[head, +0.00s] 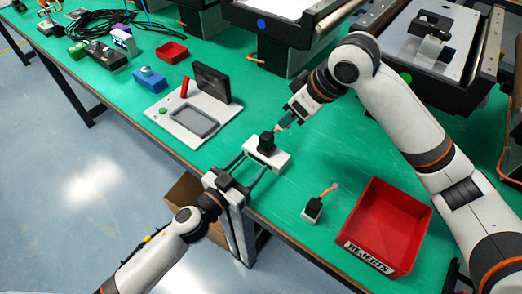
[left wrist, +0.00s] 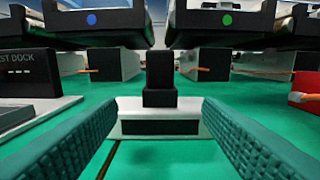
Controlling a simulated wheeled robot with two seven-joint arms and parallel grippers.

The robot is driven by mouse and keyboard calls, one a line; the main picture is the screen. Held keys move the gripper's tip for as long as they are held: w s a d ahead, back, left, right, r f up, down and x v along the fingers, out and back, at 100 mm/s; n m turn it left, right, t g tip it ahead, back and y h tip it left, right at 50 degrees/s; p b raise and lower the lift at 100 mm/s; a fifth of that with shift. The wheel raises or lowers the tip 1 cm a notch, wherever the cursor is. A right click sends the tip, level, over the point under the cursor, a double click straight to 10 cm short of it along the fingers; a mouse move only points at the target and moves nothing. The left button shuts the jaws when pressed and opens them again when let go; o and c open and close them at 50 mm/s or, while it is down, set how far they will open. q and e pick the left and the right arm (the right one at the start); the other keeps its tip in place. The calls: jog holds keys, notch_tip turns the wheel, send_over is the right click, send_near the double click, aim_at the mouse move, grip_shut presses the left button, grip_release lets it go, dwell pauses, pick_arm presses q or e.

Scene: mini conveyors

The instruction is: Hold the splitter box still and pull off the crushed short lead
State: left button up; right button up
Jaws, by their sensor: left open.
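The splitter box (head: 277,161) is a low white block on the green bench, with a black plug (head: 266,142) standing upright on it. A short orange lead (head: 276,129) comes from the plug towards my right gripper (head: 283,123). That gripper's teal fingers are at or close to the lead's end; whether they grip it is too small to tell. My left gripper (head: 257,162) is open, its two fingers reaching towards the box from the front. In the left wrist view the box (left wrist: 160,105) and plug (left wrist: 160,85) sit centred between the fingertips, with no clear grip.
A red bin marked REJECTS (head: 361,257) stands at right. Near it is a small white block with a black plug and orange lead (head: 313,209). A test dock (head: 190,118) lies to the left. Conveyors (head: 270,48) line the back; the bench's front edge is close.

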aim_at(262, 152)
pick_arm(q)
jog(key=x, duration=0.7)
jog(key=shift+w+d, duration=0.1)
jog(key=shift+w, duration=0.05)
jog(key=shift+c, duration=0.2)
jog(key=c, duration=1.2)
